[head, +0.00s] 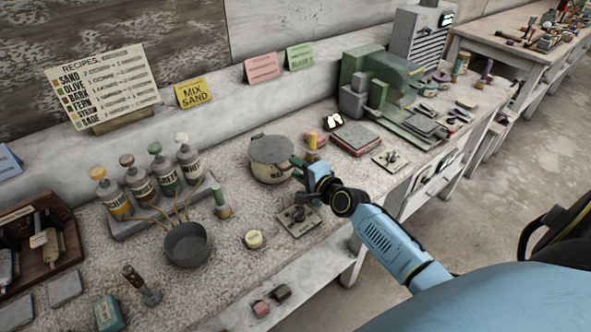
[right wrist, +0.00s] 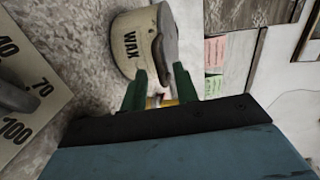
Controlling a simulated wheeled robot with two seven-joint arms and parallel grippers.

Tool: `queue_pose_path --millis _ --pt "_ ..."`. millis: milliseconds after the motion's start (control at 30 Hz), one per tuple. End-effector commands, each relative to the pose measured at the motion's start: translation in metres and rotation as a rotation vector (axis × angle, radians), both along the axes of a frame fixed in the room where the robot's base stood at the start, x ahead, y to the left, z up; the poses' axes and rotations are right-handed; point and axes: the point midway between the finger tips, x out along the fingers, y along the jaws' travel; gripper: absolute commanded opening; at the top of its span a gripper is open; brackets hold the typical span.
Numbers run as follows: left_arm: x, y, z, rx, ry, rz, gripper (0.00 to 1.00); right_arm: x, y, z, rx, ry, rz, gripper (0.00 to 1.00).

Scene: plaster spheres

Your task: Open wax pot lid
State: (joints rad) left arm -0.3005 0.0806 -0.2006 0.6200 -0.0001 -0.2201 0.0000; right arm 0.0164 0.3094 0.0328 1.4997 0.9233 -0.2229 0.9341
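The wax pot (head: 268,172) is a cream pot standing on the bench, with a grey lid (head: 271,149) lying on its top. In the right wrist view the pot (right wrist: 132,45), lettered WAX, and the lid's edge (right wrist: 168,35) lie just beyond the fingertips. My right gripper (head: 296,165) is at the right side of the pot. Its two green fingers (right wrist: 157,72) are apart, with no lid between them. I cannot tell whether a fingertip touches the pot. My left gripper is not in view.
A dial plate (head: 299,220) lies in front of the pot. An orange-topped container (head: 313,141) and a red-edged block (head: 351,138) stand behind my gripper. A grey bowl (head: 187,245) and several bottles (head: 163,170) are to the left. A green machine (head: 375,80) is at the back right.

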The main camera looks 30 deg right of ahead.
Motion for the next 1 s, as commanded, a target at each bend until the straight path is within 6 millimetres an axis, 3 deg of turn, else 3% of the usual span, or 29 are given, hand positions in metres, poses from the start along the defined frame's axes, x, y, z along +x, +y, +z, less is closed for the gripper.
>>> queue_pose_path --millis 133,467,700,1000 --pt "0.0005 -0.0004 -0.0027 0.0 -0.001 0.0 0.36 0.0106 0.0004 -0.0023 -0.001 -0.001 -0.001 0.3" --pt "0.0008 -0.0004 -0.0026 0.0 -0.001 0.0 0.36 0.0127 0.0006 -0.0026 -0.001 0.0 -0.001 0.3" --pt "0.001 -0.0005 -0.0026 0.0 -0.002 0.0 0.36 0.0125 0.0006 -0.0025 -0.001 0.0 -0.001 0.0" --pt "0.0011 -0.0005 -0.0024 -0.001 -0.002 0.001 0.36 0.0125 0.0007 -0.0026 -0.001 0.001 0.0 0.0"
